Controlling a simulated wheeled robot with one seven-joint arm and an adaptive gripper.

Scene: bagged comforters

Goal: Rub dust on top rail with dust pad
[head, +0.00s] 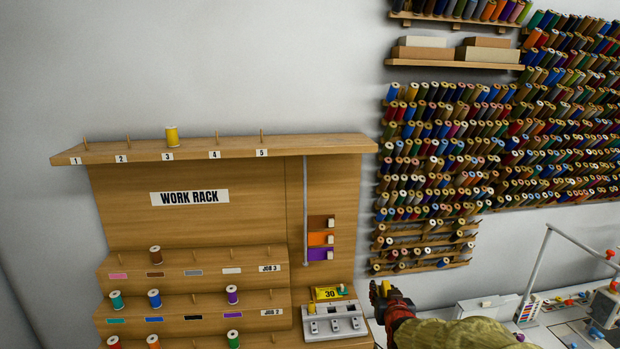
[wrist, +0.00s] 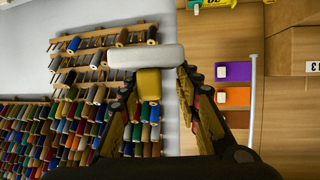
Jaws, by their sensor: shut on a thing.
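The top rail (head: 225,148) of the work rack runs across the upper part of the rack, with pegs over labels 1 to 5. A yellow spool (head: 172,136) stands at peg 3. I cannot make out dust on the rail. My gripper (head: 383,289) is low and right of the rack in the head view, well below the rail. In the wrist view, its fingers are shut on the dust pad's yellow grip (wrist: 149,84). The pad's white face (wrist: 146,55) lies across just beyond the fingertips. The pad is hard to make out in the head view.
Brown, orange and purple panels (head: 320,239) with white blocks hang on the rack's right part, beside a pale upright rod (head: 305,210). A grey box (head: 333,322) stands below. Thread racks (head: 440,150) fill the right wall. The wall above the rail is clear.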

